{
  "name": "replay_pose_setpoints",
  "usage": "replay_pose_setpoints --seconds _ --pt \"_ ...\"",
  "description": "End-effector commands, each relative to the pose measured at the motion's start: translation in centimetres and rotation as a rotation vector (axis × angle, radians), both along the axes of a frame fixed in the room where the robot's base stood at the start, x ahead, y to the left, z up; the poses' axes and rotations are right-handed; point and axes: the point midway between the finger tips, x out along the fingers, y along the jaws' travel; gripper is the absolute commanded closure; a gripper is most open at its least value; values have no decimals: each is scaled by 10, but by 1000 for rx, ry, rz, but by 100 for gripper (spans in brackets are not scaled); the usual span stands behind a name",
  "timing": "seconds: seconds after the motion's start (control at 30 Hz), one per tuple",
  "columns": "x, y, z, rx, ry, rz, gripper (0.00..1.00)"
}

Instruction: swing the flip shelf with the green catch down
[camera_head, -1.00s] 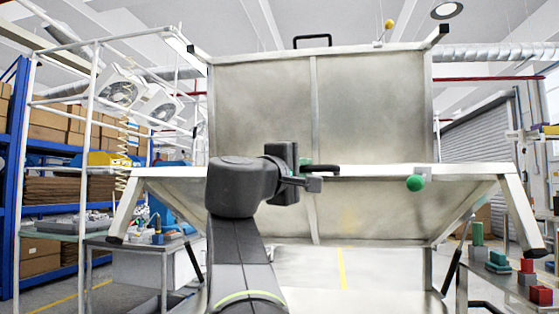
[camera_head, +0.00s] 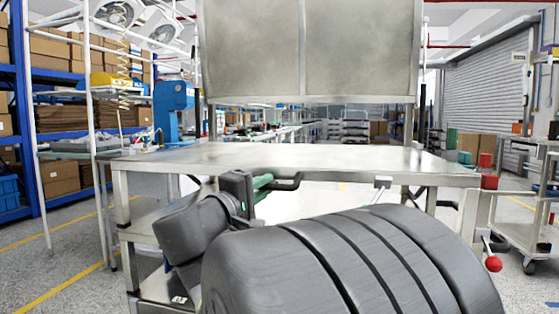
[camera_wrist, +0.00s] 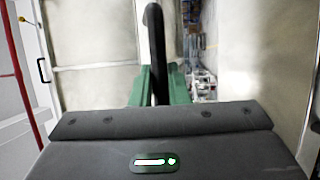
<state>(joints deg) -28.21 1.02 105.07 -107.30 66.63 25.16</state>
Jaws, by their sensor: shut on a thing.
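The flip shelf (camera_head: 290,155) is a bare metal panel, standing level or nearly so in the head view. A black bar handle (camera_head: 291,184) sits on its front edge. My gripper (camera_head: 265,183) is shut on this handle with its green fingers. In the wrist view the handle (camera_wrist: 154,30) runs up from between the fingers (camera_wrist: 153,85). Right of the handle, a small pale bracket (camera_head: 383,181) shows at the front edge. The green catch ball is not in view; my arm covers the area below that bracket.
An upper metal panel (camera_head: 310,50) stands above the shelf, with an open gap between. A trolley (camera_head: 525,235) stands to the right, and blue racks with boxes (camera_head: 60,140) stand at the left.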

Motion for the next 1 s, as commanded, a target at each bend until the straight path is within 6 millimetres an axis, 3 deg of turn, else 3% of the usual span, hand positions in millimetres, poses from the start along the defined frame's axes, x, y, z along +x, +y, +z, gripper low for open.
replay_pose_setpoints --seconds 0.2,0.57,0.6,0.63,1.0 --pt "2 4 -18 0 5 -1 100" --pt "3 5 -24 1 12 -1 100" --pt "3 5 -24 0 13 0 82" --pt "3 5 -24 0 13 0 77" --pt "0 7 -22 0 11 1 77"
